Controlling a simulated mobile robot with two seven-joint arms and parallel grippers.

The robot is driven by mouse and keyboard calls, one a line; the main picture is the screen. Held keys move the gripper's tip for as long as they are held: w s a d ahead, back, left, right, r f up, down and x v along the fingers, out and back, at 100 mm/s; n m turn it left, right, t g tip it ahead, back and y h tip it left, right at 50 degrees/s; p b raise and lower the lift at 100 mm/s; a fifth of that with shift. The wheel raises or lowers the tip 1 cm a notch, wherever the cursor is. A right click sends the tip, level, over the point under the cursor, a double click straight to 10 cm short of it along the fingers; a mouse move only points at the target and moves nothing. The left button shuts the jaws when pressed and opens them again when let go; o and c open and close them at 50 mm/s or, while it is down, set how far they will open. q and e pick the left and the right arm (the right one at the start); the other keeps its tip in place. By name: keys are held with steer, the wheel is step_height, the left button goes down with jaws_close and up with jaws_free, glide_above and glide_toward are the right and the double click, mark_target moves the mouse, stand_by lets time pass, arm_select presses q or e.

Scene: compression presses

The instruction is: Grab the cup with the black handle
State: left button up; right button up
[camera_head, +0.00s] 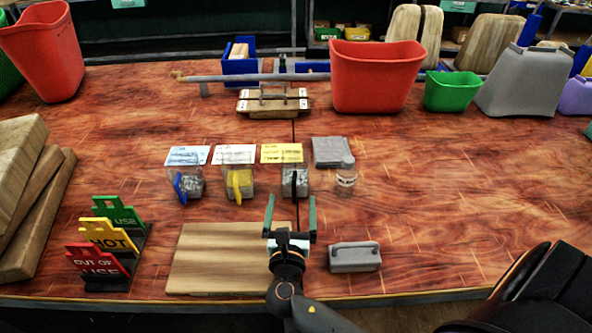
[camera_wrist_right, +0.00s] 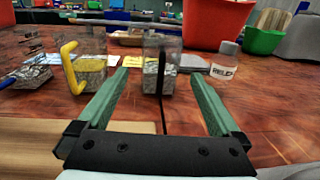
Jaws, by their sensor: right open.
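The cup with the black handle (camera_head: 301,184) is a clear square cup with grey granular contents, standing on the table behind my right gripper. It also shows in the right wrist view (camera_wrist_right: 151,80), its black handle facing me. My right gripper (camera_head: 291,197) is open and empty, with green fingers spread and pointing at this cup. In the right wrist view (camera_wrist_right: 157,76) the cup stands beyond and between the fingertips, apart from them. A cup with a yellow handle (camera_head: 239,187) and one with a blue handle (camera_head: 188,186) stand to its left. My left gripper is not in view.
A small clear labelled jar (camera_head: 346,181) stands right of the cup. A wooden board (camera_head: 215,260) lies at front left and a grey handled block (camera_head: 354,257) at front right. Coloured signs (camera_head: 105,240) stand far left. The table's right side is clear.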

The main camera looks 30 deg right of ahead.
mark_target(293, 189)
steer(key=x, duration=0.6)
steer(key=shift+w+d+r, duration=0.1)
steer(key=shift+w+d, duration=0.05)
steer(key=shift+x, duration=2.95)
steer(key=c, duration=1.2)
steer(key=shift+d+r+p, duration=0.1)
steer(key=shift+r+p, duration=1.55)
steer(key=shift+r, duration=3.2)
